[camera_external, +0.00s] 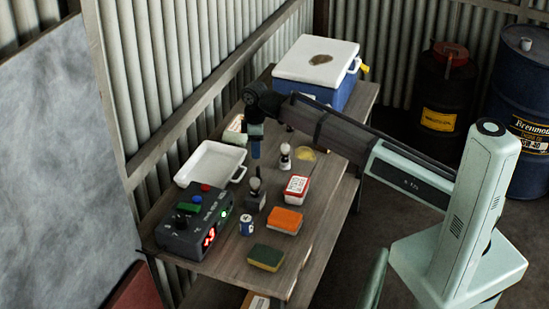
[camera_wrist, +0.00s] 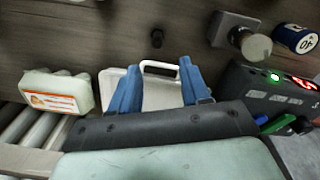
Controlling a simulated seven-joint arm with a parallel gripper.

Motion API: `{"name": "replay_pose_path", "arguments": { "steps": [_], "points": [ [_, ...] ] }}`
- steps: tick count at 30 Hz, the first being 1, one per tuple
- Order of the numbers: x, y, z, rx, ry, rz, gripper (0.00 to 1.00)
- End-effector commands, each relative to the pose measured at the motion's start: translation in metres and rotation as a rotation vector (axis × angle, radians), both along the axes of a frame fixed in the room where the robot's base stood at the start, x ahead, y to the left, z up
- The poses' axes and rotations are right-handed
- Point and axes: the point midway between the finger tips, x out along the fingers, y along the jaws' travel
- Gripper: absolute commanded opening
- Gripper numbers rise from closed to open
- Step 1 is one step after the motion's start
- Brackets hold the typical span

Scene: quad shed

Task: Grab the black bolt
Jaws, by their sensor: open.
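The black bolt (camera_wrist: 156,38) appears as a small dark upright shape on the wooden table in the wrist view. It lies ahead of the gap between my fingertips, apart from them. My gripper (camera_wrist: 158,72) has two blue fingers spread wide, with nothing between them. In the external view my gripper (camera_external: 256,145) points down above the table, near the white tray (camera_external: 207,163). I cannot surely pick out the bolt in the external view among the small dark items near the gripper.
The white tray (camera_wrist: 160,102) is below my fingers. A control box (camera_external: 190,225) with lit digits, a small can (camera_external: 247,225), an orange sponge (camera_external: 285,220), a green sponge (camera_external: 266,257) and a red-white box (camera_external: 296,187) stand nearby. A blue cooler (camera_external: 318,70) fills the far end.

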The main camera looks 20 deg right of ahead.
Motion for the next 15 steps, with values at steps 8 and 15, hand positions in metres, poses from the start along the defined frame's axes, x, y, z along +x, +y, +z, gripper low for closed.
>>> {"name": "replay_pose_path", "arguments": {
  "steps": [8, 15],
  "points": [
    [0.000, -0.001, -0.043, 0.000, 0.001, -0.001, 0.47],
    [0.000, -0.001, -0.059, 0.001, 0.000, -0.002, 0.47]
  ]
}}
